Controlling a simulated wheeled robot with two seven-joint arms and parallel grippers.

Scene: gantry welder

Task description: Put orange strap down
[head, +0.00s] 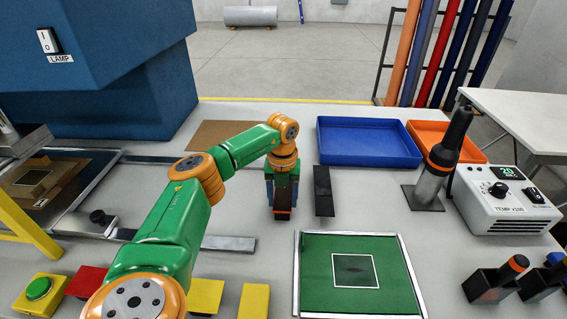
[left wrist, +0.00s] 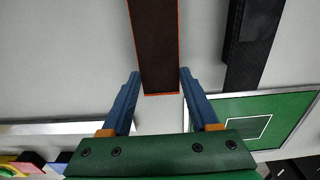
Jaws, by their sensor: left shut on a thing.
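The orange strap (left wrist: 157,45) is a dark bar with thin orange edges. In the left wrist view it runs up from between my fingertips. My left gripper (left wrist: 160,76) is shut on its near end. In the head view my left gripper (head: 283,185) points down over the grey table, and the end of the strap (head: 283,213) shows below its fingers. I cannot tell whether the strap touches the table. My right gripper is in neither view.
A black bar (head: 323,191) lies just right of my left gripper. A green mat with a white square (head: 318,264) lies in front. Blue (head: 370,158) and orange (head: 425,132) trays stand behind. A soldering-type holder (head: 425,196) and temperature unit (head: 487,212) stand right.

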